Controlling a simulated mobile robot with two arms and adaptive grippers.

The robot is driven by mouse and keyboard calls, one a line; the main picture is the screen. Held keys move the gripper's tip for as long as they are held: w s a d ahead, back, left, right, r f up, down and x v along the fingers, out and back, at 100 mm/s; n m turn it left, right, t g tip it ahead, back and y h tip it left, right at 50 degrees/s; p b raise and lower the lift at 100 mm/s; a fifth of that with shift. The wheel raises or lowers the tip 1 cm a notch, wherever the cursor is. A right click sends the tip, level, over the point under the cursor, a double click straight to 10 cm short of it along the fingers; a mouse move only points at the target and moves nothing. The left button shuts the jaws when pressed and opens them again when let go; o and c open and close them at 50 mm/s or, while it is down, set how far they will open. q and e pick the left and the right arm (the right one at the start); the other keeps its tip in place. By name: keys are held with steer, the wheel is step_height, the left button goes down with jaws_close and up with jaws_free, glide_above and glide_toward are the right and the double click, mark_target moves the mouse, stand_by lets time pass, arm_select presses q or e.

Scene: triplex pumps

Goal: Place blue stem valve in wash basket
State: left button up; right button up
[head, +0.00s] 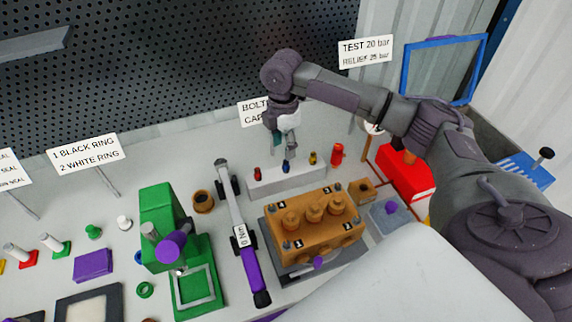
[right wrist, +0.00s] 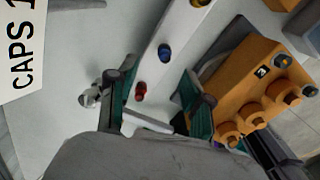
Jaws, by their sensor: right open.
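The blue stem valve (head: 285,167) stands in a white rack (head: 290,180), between a red valve (head: 257,174) and a yellow one (head: 312,158). In the right wrist view the blue valve (right wrist: 165,52) shows just beyond the fingertips, and the red valve (right wrist: 141,90) shows between the fingers. My right gripper (head: 286,147) points down just above the blue valve, open and empty; its spread fingers show in the right wrist view (right wrist: 158,75). A blue slotted container (head: 522,172) at the far right may be the wash basket; my right arm partly hides that side. My left gripper is not in view.
An orange pump block (head: 312,222) stands close in front of the rack. A torque wrench (head: 238,225) lies to its left, beside a green press (head: 165,225). A sign (head: 255,112) stands behind my gripper. A red box (head: 405,175) is at the right.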

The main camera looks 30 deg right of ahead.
mark_target(286, 161)
steer(key=f, duration=0.2)
steer(key=f+p, duration=0.2)
steer(key=f, duration=0.1)
steer(key=shift+s+d+f, duration=0.2)
steer(key=shift+s+f, duration=0.1)
steer(key=shift+s, duration=0.05)
steer(key=shift+f, duration=0.35)
steer(key=shift+c, duration=0.3)
jaws_close()
